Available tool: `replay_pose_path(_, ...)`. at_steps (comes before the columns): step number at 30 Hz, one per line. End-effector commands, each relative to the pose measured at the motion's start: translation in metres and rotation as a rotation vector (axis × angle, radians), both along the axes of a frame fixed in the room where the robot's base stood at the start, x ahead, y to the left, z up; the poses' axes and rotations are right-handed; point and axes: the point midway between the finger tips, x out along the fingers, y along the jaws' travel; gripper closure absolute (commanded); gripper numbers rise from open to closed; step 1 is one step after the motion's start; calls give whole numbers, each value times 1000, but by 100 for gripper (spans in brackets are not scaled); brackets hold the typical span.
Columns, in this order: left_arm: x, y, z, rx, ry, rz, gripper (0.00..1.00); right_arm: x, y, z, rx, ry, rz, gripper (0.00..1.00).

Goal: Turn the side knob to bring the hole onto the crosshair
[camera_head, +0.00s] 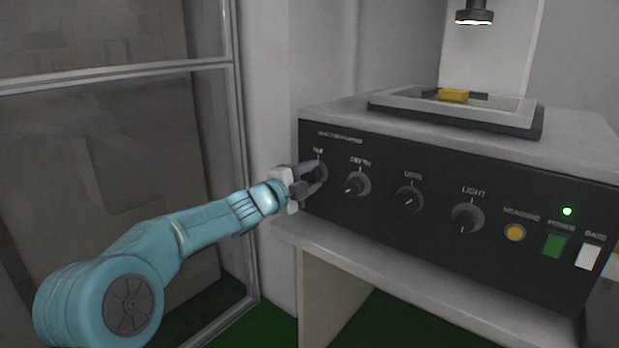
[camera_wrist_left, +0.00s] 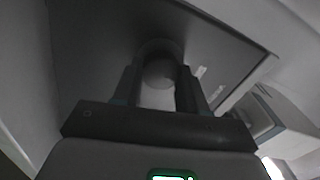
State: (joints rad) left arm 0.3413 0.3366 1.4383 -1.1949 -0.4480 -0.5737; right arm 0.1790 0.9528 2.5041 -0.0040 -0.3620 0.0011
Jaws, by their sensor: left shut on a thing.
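A dark microscope-like instrument (camera_head: 440,225) stands on a bench, with a row of round knobs on its black front panel. My left gripper (camera_head: 318,174) is at the leftmost knob (camera_head: 321,172), whose label is too small to read surely. In the left wrist view, my left gripper (camera_wrist_left: 159,80) has its two fingers on either side of the round knob (camera_wrist_left: 160,70), shut on it. The fingers partly hide the knob in the head view. A yellow block (camera_head: 453,95) lies on the stage (camera_head: 385,103) on top. No hole or crosshair can be made out. My right gripper is out of view.
To the right are the DEPTH knob (camera_head: 357,184), another knob (camera_head: 409,198), the LIGHT knob (camera_head: 467,217), a yellow button (camera_head: 514,232), a green switch (camera_head: 553,245) and a white switch (camera_head: 588,256). A lit ring lens (camera_head: 474,17) hangs above the stage. A metal-framed panel (camera_head: 110,150) stands at left.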

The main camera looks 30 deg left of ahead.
Motion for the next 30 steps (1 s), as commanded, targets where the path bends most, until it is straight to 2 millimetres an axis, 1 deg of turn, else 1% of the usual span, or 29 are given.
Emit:
replay_pose_path(2, 0, 0, -1, -1, 2, 1, 89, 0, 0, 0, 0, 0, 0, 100)
replay_pose_path(3, 0, 0, -1, -1, 2, 1, 55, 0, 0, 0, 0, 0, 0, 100)
replay_pose_path(5, 0, 0, -1, -1, 2, 1, 36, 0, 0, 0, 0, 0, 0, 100)
replay_pose_path(6, 0, 0, -1, -1, 2, 1, 33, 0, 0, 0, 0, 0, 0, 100)
replay_pose_path(14, -1, 0, 0, -1, 0, 0, 33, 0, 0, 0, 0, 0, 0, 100)
replay_pose_path(17, -7, 1, 0, -2, 1, 2, 33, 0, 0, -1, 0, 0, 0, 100)
replay_pose_path(20, -24, 3, 0, -2, 0, 2, 33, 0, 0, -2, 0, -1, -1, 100)
replay_pose_path(30, -113, 10, 1, -1, 1, 5, 33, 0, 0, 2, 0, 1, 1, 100)
